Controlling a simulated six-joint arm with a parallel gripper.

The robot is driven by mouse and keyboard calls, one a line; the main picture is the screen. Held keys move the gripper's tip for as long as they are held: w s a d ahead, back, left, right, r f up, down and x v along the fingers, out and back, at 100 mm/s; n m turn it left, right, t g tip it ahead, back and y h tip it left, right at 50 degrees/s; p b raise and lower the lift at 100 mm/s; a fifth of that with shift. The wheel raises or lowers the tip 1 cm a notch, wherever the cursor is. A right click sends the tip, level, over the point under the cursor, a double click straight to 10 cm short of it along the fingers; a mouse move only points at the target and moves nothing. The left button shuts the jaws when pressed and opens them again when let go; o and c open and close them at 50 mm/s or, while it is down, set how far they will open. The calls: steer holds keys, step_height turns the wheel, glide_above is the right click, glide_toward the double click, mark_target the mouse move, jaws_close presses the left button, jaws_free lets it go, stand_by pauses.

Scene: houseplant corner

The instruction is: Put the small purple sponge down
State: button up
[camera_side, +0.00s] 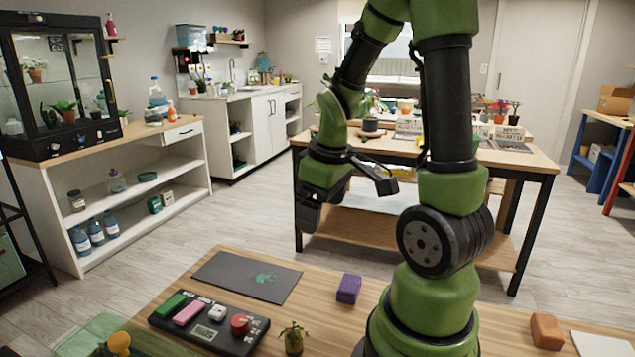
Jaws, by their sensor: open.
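The small purple sponge (348,289) sits on the wooden table (330,325), just left of my arm's base. My gripper (308,218) is above and to the left of the sponge, pointing down. It is open and apart from the sponge, with nothing seen between its dark fingers.
A dark mat (246,277) with a green print lies left of the sponge. In front of it is a black tray (160,325) with several small items. A small potted plant (294,338) stands near the front. An orange-brown block (546,331) and a white sheet (602,345) lie at right.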

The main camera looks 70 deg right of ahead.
steer(key=s+a+r+m+t+y, duration=0.1)
steer(key=a+r+t, duration=0.1)
steer(key=a+r, duration=0.4)
steer(key=s+a+r+m+t+y, duration=0.1)
steer(key=s+a+r+t+y, duration=0.1)
steer(key=a+r, duration=0.3)
steer(key=a+t, duration=0.1)
steer(key=a, duration=0.3)
steer(key=shift+s+r+m, duration=0.3)
steer(key=shift+r, duration=0.1)
steer(key=shift+o, duration=0.5)
